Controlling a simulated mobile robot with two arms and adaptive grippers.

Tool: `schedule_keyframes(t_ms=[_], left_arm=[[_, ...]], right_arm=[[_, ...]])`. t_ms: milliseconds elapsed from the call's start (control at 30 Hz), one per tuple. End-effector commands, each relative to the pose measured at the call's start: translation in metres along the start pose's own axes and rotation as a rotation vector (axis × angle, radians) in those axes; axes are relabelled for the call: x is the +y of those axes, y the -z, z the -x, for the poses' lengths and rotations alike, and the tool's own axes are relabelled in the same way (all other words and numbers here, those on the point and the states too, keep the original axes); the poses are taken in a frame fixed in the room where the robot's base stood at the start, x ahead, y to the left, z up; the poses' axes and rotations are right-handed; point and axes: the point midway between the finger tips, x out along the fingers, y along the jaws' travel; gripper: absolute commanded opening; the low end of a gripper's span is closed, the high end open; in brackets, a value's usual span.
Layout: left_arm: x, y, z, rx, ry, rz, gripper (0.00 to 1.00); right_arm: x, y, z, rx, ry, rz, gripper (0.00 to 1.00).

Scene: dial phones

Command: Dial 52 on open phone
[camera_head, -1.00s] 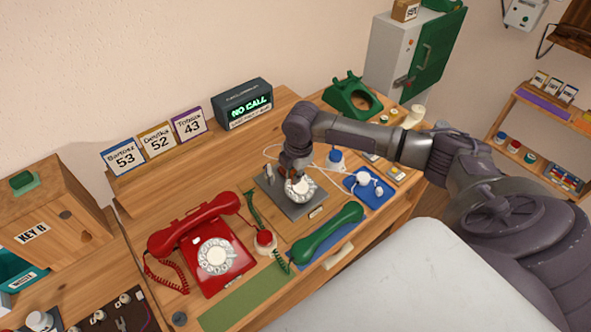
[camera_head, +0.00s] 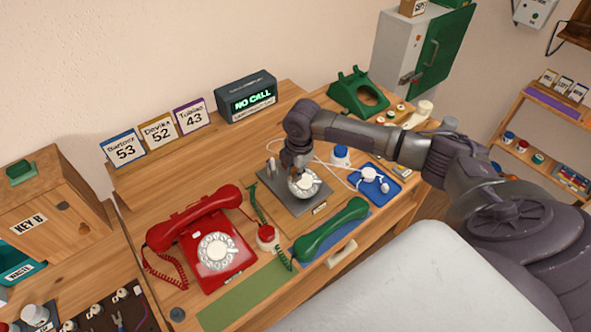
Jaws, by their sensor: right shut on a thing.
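A white rotary dial (camera_head: 306,184) sits on a grey plate (camera_head: 290,203) in the middle of the desk, apart from any phone casing. My right gripper (camera_head: 296,174) reaches down over the plate and is shut on the dial's upper left side; its fingertips are partly hidden. The green phone casing (camera_head: 350,88) stands at the back right with a round opening in its front. Its green handset (camera_head: 330,231) lies on a blue mat at the desk's front. A card reading 52 (camera_head: 160,136) stands on the back shelf. My left gripper is not in view.
A red phone (camera_head: 219,250) with its handset on stands left of the plate. A red-topped button (camera_head: 267,236) and a green cord lie between. A blue tray (camera_head: 376,188) is right of the plate. A display (camera_head: 248,99) reads NO CALL.

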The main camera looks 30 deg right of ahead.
Motion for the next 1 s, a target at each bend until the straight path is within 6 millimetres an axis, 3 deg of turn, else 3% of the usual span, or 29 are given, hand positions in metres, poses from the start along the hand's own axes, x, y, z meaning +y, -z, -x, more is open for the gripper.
schedule_keyframes(t_ms=[1000], left_arm=[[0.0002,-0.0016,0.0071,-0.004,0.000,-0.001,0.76]], right_arm=[[0.0004,-0.0001,-0.0017,0.001,0.000,-0.001,0.00]])
